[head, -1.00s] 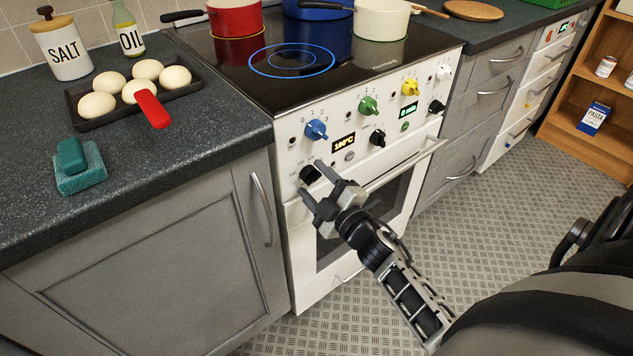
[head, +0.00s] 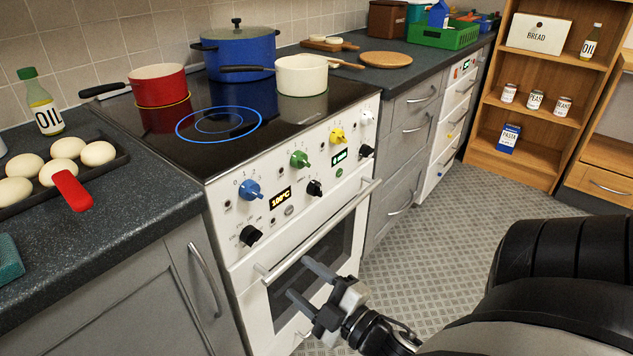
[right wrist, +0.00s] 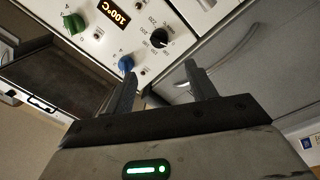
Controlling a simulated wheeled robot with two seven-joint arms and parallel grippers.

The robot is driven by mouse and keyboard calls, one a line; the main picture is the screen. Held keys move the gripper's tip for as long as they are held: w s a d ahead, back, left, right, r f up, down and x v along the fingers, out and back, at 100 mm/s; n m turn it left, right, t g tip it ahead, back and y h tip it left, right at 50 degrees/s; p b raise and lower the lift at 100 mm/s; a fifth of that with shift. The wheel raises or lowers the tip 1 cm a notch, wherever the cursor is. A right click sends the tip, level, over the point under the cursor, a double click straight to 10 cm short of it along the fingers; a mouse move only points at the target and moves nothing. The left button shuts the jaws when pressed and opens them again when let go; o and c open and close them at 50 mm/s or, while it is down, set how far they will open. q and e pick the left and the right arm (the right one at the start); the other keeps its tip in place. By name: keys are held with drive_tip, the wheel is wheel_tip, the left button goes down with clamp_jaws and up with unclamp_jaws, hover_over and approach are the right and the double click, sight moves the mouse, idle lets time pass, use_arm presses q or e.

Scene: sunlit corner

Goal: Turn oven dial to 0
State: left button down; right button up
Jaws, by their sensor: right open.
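The white oven front carries several dials. The black dial (head: 250,236) at its lower left has printed marks around it; its exact pointer setting is too small to read. In the right wrist view the same black dial (right wrist: 160,38) shows just beyond and between the fingertips. A lit display (head: 280,198) beside it appears to read 100°C. My right gripper (head: 299,279) is open and empty, in front of the oven door, lower and to the right of the black dial in the head view, apart from it. My left gripper is not in view.
The oven door handle (head: 320,232) runs close above my right gripper. A blue dial (head: 250,190), a green dial (head: 299,159) and another black dial (head: 314,187) sit nearby. Pots stand on the hob (head: 220,130). The floor (head: 435,235) to the right is clear.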

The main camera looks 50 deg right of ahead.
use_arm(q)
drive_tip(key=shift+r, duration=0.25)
use_arm(e)
drive_tip(key=shift+s, duration=1.25)
use_arm(q)
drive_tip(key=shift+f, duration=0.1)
drive_tip(key=p, duration=0.2)
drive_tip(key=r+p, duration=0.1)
drive_tip(key=p, duration=0.1)
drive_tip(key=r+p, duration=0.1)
drive_tip(key=p, duration=0.1)
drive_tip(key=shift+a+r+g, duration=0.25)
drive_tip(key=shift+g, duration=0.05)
use_arm(e)
drive_tip(key=s+a+m+g+y, duration=0.2)
drive_tip(key=a+m+g, duration=0.5)
drive_tip(key=a, duration=0.9)
drive_tip(key=shift+m+g+y, duration=0.4)
drive_tip(key=shift+m+y, duration=0.1)
drive_tip(key=shift+m, duration=0.7)
drive_tip(key=shift+f, duration=0.1)
